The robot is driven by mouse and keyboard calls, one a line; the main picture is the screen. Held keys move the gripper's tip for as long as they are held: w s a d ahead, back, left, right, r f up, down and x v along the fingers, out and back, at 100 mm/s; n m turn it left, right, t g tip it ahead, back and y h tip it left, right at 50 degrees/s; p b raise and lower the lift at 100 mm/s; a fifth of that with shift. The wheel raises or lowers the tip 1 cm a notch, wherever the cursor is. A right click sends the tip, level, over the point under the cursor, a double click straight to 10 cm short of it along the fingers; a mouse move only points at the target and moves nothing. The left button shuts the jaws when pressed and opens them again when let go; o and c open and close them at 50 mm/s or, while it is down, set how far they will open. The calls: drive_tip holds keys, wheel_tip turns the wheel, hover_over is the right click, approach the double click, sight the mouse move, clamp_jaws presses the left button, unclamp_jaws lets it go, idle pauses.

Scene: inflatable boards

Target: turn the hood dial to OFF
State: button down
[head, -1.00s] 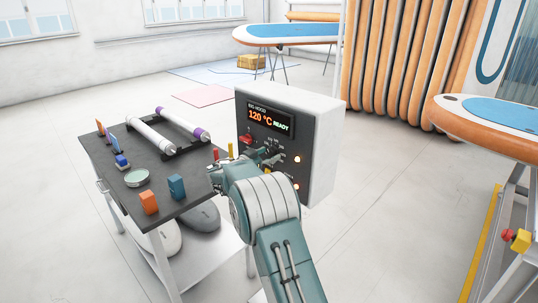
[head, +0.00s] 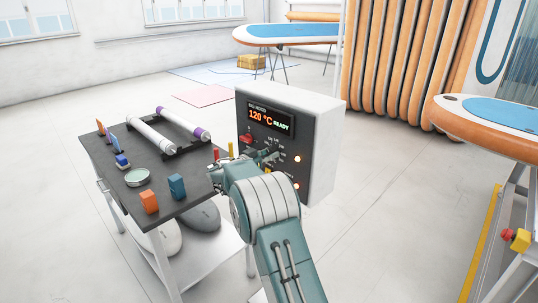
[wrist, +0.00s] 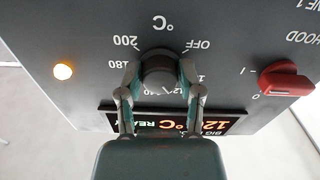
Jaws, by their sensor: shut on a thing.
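The hood dial (wrist: 160,72) is a dark round knob on the grey front panel of the BIG HOOD control box (head: 325,150). In the wrist view, which shows the panel upside down, my gripper (wrist: 160,66) has one finger on each side of the dial and is shut on it. The OFF mark (wrist: 198,45) and the 200 mark (wrist: 125,42) are readable around the dial. The dial's pointer is not clear, as the gripper covers part of the scale. In the head view my gripper (head: 266,158) largely hides the dial. The display (head: 268,118) reads 120 °C READY.
A red switch (wrist: 286,80) sits beside the dial, and a lit lamp (wrist: 63,71) on its other side. A dark-topped cart (head: 130,210) with rollers and small blocks stands left of the box. An inflatable board (head: 490,125) lies on a stand at right.

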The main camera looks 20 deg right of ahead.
drive_tip(key=n, duration=0.5)
drive_tip(key=shift+a+r, duration=0.1)
drive_tip(key=n, duration=0.4)
drive_tip(key=shift+n, duration=0.4)
drive_tip(key=n, duration=0.4)
drive_tip(key=shift+n, duration=2.5)
drive_tip(key=shift+c, duration=1.3)
unclamp_jaws()
